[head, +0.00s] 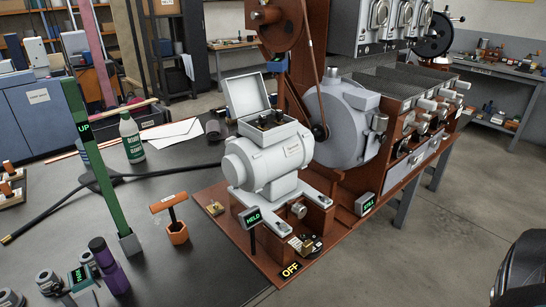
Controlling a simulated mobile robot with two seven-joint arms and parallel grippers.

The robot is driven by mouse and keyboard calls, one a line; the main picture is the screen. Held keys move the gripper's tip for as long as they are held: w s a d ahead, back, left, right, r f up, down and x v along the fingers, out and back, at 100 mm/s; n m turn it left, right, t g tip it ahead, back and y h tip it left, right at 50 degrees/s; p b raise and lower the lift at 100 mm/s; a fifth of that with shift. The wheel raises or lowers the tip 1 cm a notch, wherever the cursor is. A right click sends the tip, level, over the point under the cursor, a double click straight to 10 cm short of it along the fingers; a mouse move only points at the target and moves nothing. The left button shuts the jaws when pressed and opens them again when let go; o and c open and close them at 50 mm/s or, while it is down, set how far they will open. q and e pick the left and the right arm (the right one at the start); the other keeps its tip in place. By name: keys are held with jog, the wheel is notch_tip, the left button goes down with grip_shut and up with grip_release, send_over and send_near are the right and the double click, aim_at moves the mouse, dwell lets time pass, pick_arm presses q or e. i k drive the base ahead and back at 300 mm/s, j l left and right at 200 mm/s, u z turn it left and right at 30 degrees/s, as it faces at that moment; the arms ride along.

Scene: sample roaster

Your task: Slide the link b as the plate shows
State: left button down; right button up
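A light grey motor (262,168) stands on a red-brown base. Its terminal box (270,135) on top is open, with the lid (247,94) raised at the back left. Several dark terminal parts (267,120) show inside the box. Link b cannot be singled out among them, and its position is too small to tell. A small label plate (293,150) is on the motor's side, but its marking is not readable.
Signs read HELD (253,218), STILL (366,204) and OFF (291,270). Left of the motor, an orange-handled tool (168,203), a green UP post (84,128), a bottle (131,139) and a purple container (107,263) stand on the dark table (185,275). A grey drum (342,125) stands behind right.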

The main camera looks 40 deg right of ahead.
aim_at(279, 114)
jog(key=z, duration=1.5)
jog(key=i+z, duration=0.45)
jog(key=z, duration=0.15)
